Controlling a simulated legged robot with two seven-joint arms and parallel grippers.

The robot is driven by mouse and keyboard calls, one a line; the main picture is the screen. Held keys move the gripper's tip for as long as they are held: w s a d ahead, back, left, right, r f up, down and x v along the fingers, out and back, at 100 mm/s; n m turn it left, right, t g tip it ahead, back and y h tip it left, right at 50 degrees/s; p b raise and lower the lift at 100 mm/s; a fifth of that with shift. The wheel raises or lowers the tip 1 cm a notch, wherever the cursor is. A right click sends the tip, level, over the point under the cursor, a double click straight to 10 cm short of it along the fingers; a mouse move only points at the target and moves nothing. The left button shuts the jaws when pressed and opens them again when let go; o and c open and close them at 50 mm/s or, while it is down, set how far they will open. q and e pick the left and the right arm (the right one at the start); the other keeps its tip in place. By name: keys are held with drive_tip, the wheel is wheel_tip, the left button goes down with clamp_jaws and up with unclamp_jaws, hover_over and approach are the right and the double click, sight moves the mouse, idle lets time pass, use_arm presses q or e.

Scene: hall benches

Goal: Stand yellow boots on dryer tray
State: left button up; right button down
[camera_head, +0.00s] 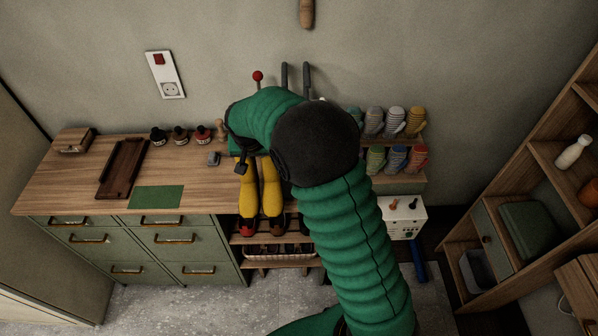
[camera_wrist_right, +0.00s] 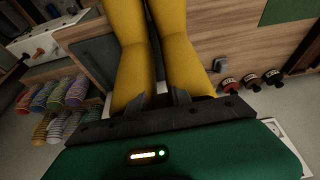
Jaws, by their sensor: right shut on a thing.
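The pair of yellow boots (camera_head: 271,188) is side by side below my right gripper (camera_head: 243,162), at the front of the bench. They also fill the upper middle of the right wrist view (camera_wrist_right: 183,62). My right gripper (camera_wrist_right: 160,99) is shut on the boots at their near ends in that view. Their lower ends overlap the shelf front in the head view; I cannot tell whether they touch it. A flat dark grey panel (camera_wrist_right: 95,58), possibly the dryer tray, lies beside the boots in the wrist view. In the head view my right arm hides that area. My left gripper is not in view.
A brown wooden tray (camera_head: 113,177) and green mat (camera_head: 156,197) lie on the bench (camera_head: 64,190). Several dark and red pots stand at its back. Two grey posts (camera_head: 307,78) rise behind my arm.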

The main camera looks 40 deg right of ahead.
drive_tip(key=w+d+f+p, duration=0.1)
drive_tip(key=d+f+p, duration=0.1)
drive_tip(key=d, duration=0.6)
drive_tip(key=w+d+f+p, duration=0.1)
drive_tip(key=d+f+p, duration=0.2)
drive_tip(key=d, duration=0.5)
drive_tip(key=shift+w+d+p, duration=0.25)
drive_tip(key=shift+d+p, duration=0.05)
drive_tip(key=shift+p, duration=0.3)
